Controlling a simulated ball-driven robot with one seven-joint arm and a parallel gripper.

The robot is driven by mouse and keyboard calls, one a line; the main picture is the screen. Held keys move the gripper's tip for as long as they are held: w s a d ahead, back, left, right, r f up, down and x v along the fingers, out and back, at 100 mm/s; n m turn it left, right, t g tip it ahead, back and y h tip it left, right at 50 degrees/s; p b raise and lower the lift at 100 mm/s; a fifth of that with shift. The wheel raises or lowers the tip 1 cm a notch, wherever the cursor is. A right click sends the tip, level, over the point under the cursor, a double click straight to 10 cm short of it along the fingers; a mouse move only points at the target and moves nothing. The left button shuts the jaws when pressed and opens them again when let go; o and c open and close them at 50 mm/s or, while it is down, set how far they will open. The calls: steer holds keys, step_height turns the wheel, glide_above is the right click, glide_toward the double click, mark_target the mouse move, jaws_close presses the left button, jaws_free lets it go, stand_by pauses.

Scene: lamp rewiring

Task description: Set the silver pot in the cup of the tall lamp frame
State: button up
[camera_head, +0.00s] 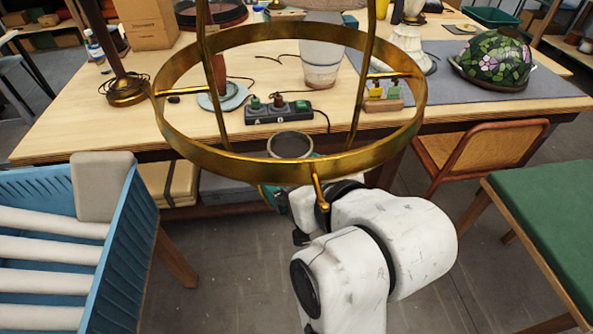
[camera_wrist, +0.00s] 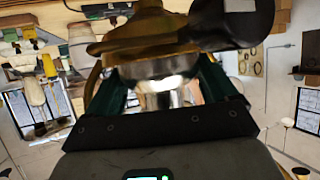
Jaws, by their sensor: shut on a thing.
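The tall lamp frame shows in the head view as a large brass ring (camera_head: 180,133) with upright brass rods, standing in front of the workbench. The silver pot (camera_head: 290,144) shows its round dark opening through the ring, just behind the ring's front band. My gripper (camera_wrist: 165,95) is shut on the silver pot (camera_wrist: 167,68), which sits between its green fingers in the wrist view. In the head view the gripper is mostly hidden behind the front band. A brass part (camera_wrist: 150,35) lies close beyond the pot in the wrist view. I cannot make out the frame's cup clearly.
A blue crate (camera_head: 120,235) with white tubes stands left, a cane chair (camera_head: 490,160) and green-topped table (camera_head: 535,215) right.

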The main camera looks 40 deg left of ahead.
steer(key=o, duration=1.2)
steer(key=b+v, duration=0.1)
steer(key=v, duration=0.9)
steer(key=shift+s+d+r, duration=0.15)
steer(key=shift+d, duration=0.15)
steer(key=w+d+f+m+t+h, duration=0.1)
steer(key=w+d+f+m+h, duration=0.2)
steer(key=d+f, duration=0.7)
steer(key=d+f+m+h, duration=0.4)
steer(key=d+f+m, duration=0.1)
steer(key=d+f, duration=0.5)
steer(key=s+d+f+m+g+h, duration=0.1)
steer(key=s+d+f+m, duration=0.1)
steer(key=s+d+f, duration=0.3)
steer(key=s+d+f+m+g+h, duration=0.1)
steer(key=s+d+f+m+h, duration=0.1)
steer(key=s+d+f, duration=0.3)
steer(key=s+d+f+m+g+h, duration=0.2)
steer(key=s+d+f, duration=0.3)
steer(key=d, duration=0.6)
steer(key=shift+s+f+m, duration=0.1)
steer(key=shift+s+m, duration=0.15)
steer(key=shift+s, duration=0.35)
steer(key=shift+s+f+m, duration=0.15)
steer(key=shift+s+m, duration=0.1)
steer(key=shift+s, duration=0.4)
